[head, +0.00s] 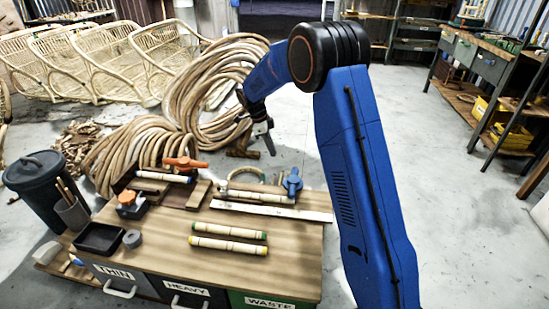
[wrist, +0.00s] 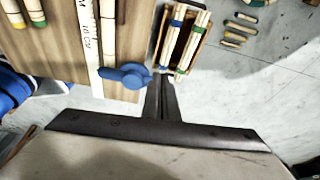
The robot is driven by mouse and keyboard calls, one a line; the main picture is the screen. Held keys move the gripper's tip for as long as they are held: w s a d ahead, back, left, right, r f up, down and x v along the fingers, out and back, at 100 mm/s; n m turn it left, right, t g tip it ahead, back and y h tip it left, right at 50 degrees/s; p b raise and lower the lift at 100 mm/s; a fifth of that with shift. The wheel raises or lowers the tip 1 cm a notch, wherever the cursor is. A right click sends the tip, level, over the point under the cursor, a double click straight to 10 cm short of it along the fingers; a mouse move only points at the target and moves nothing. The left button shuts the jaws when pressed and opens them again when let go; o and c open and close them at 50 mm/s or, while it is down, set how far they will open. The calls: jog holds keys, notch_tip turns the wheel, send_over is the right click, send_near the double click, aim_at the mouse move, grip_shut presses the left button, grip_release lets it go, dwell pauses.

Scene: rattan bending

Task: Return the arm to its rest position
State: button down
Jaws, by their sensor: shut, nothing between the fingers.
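My blue arm (head: 360,170) rises from the lower right of the head view and bends at a black elbow joint. Its forearm reaches down to the left, toward the rattan coils. My gripper (head: 268,147) hangs beyond the far right part of the workbench, apart from the bench top. In the wrist view my gripper (wrist: 163,80) shows two dark fingers together, with nothing held. The fingertips are seen just right of a blue clamp (wrist: 125,76) and below a small box (wrist: 157,50) of banded rattan pieces.
The wooden workbench (head: 165,258) carries two banded rattan pieces (head: 228,240), a white ruler strip (head: 270,210), a blue clamp (head: 292,182) and an orange clamp (head: 185,162). Large rattan coils (head: 215,85) stand behind. Shelving (head: 490,65) stands at right; the floor (head: 455,200) between is clear.

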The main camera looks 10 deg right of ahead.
jog(key=shift+a+r, duration=0.2)
jog(key=shift+r, duration=0.5)
jog(key=s+d+r+n+t+y, duration=0.1)
jog(key=s+d+r+n, duration=0.3)
jog(key=s+r, duration=0.6)
jog(key=s+d+r+n+t+y, duration=0.1)
jog(key=s+d+r+n, duration=0.1)
jog(key=s+r+n, duration=0.8)
jog(key=s+f+n+t, duration=0.1)
jog(key=s+n, duration=0.1)
jog(key=s, duration=0.8)
jog(key=s+d+f+n+t, duration=0.1)
jog(key=s+n, duration=0.2)
jog(key=s, duration=0.7)
jog(key=s+d+f+n+t+y, duration=0.1)
jog(key=s+f+n, duration=0.1)
jog(key=s, duration=0.8)
jog(key=shift+d+n+t, duration=0.25)
jog(key=shift+n+t, duration=0.05)
jog(key=shift+t, duration=0.1)
jog(key=shift+s, duration=0.1)
